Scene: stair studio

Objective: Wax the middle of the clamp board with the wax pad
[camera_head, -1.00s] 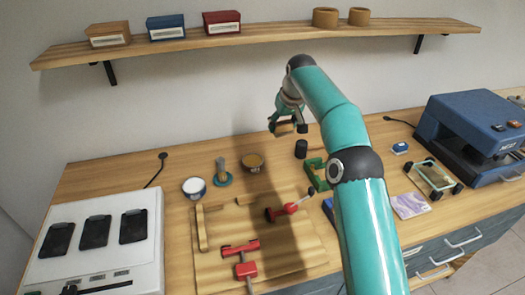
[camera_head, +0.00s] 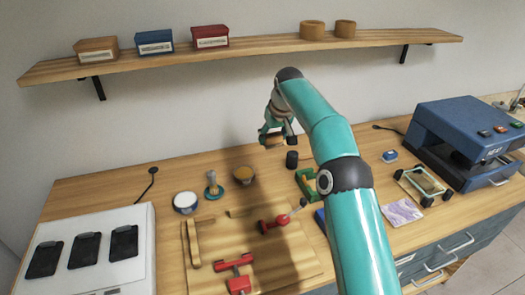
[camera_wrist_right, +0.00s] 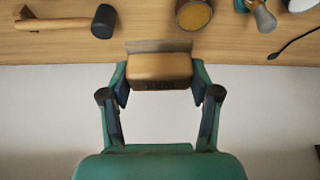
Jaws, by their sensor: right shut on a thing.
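My right gripper (camera_head: 276,138) is shut on the wax pad, a tan block (camera_wrist_right: 160,72) with dark lettering, and holds it above the back of the bench. In the right wrist view the pad sits between both fingers, with a flat, darker edge along its far side. The clamp board (camera_head: 218,236) is a wooden board at the front of the bench, below and in front of the gripper. It bears red clamps (camera_head: 276,224) and wooden strips (camera_head: 193,243). A shadow falls across its middle. My left gripper is out of view.
An amber-filled bowl (camera_head: 243,175), a teal-based tool (camera_head: 213,187) and a white tin (camera_head: 186,202) stand behind the board. A black-headed mallet (camera_head: 292,160) and a green frame (camera_head: 307,182) lie to the right. A shelf (camera_head: 255,48) runs overhead.

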